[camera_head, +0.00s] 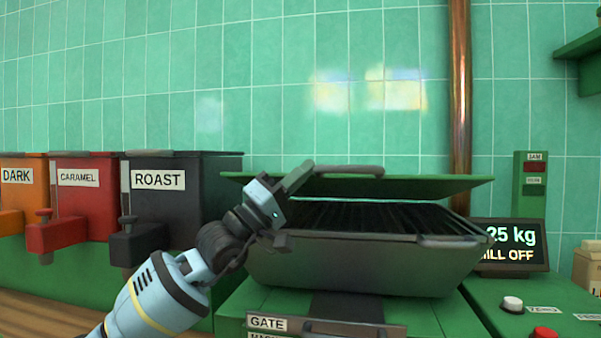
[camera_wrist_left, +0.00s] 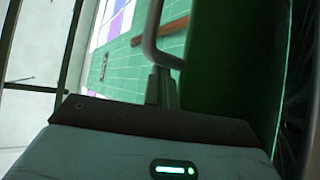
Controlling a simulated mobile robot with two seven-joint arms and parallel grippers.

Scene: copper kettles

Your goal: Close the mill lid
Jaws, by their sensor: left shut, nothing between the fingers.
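The mill lid (camera_head: 440,185) is a flat green plate with a grey bar handle (camera_head: 350,170) on top. It hangs low over the dark mill hopper (camera_head: 360,262), with a gap in front through which a dark grate (camera_head: 380,216) shows. My left gripper (camera_head: 305,172) is shut and empty, its tip at the left end of the handle; I cannot tell whether it touches. In the left wrist view, the lid (camera_wrist_left: 225,60) is a dark green surface right of the gripper's narrow grey fingers (camera_wrist_left: 162,88). My right gripper is out of view.
Orange, red and black bins (camera_head: 185,205) stand at the left. A copper pipe (camera_head: 460,100) runs up the tiled wall behind the lid. A display (camera_head: 510,246) reading "MILL OFF" and a green panel with buttons (camera_head: 512,304) are at the right. A GATE handle (camera_head: 345,328) lies below the hopper.

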